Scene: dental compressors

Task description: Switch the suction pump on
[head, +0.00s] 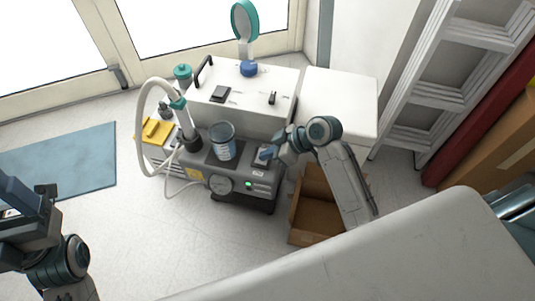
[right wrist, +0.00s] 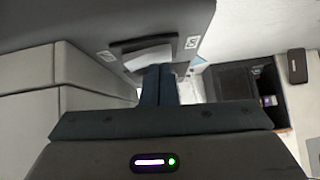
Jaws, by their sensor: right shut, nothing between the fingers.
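The suction pump (head: 213,170) is a grey unit on the floor near the middle of the head view. Its front has a round gauge (head: 220,184) and a lit green light (head: 248,184). A clear jar (head: 222,140) stands on top. In the right wrist view, a pale rocker switch (right wrist: 148,58) sits in a dark frame on a grey panel. My right gripper (head: 265,154) is shut and empty over the pump's right top; its fingertips (right wrist: 159,70) overlap the rocker in view. I cannot tell whether they touch. My left gripper (head: 25,195) is far left; its jaws are unclear.
A white cabinet (head: 285,79) with a black handle stands behind the pump. A pale hose (head: 144,115) loops at the pump's left. An open cardboard box (head: 315,215) is at its right. A ladder (head: 440,95) leans at the right. A blue mat (head: 65,160) lies on open floor.

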